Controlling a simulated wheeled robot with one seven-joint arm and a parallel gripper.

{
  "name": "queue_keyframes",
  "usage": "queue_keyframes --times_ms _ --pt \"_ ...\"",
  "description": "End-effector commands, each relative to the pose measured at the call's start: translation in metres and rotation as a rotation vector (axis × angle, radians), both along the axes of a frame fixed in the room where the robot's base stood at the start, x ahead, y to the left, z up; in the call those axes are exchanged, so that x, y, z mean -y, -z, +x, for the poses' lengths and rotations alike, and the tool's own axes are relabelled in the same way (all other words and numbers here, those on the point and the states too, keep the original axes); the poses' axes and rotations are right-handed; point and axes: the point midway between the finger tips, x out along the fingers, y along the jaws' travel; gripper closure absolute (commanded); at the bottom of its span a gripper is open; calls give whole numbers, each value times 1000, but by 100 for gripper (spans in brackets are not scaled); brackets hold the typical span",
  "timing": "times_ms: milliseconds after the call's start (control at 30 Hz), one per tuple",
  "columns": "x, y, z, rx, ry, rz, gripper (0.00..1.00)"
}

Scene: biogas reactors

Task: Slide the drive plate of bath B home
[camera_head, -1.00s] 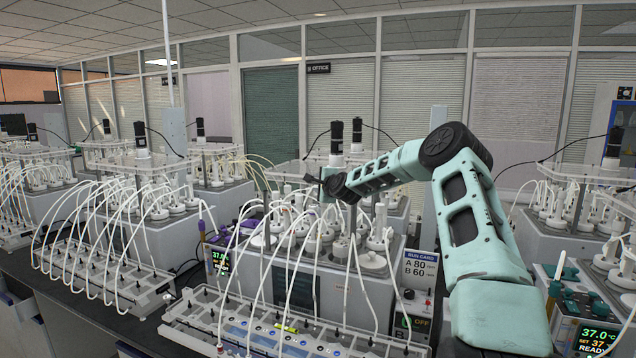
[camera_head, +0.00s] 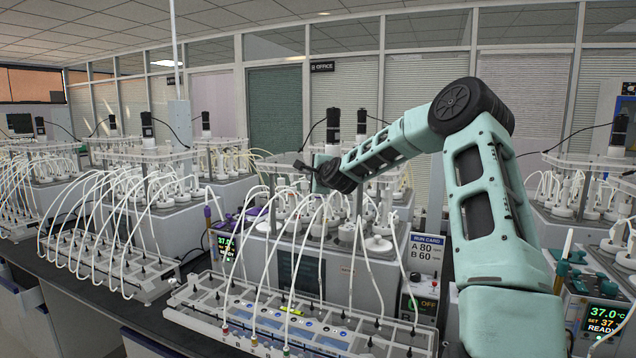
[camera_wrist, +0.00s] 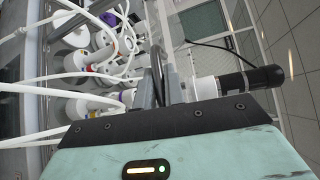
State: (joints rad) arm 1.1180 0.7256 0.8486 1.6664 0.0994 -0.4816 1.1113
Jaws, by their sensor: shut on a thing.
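The middle bath (camera_head: 345,283), taken as bath B though no letter on it is readable, is a pale box with tubes and white-capped bottles on top. Its clear drive plate (camera_head: 280,160) lies above the bottles, with a black upright motor (camera_head: 333,124) over it. My gripper (camera_head: 306,168) is at the plate's level, in front of the motor; my wrist covers part of the plate. The held part is mostly hidden.
A tube rack (camera_head: 300,318) stands in front of the bath, with white tubes arching close to my gripper. A run card (camera_head: 426,254) and a control box (camera_head: 420,303) stand at the right. Neighbouring baths crowd both sides.

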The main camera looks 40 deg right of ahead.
Motion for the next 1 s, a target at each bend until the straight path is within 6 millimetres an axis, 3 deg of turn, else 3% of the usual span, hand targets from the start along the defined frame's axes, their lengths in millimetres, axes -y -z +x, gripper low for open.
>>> queue_keyframes --times_ms 33,200,567,600,667,1000 --pt "-12 5 -3 -2 -6 -2 100" --pt "-30 3 -12 -2 -4 -2 100" --pt "-35 3 -13 -6 -6 4 100" --pt "-35 3 -13 -6 -6 4 81" --pt "-34 3 -13 -5 -6 3 67" --pt "-33 1 -16 -3 -1 1 67"
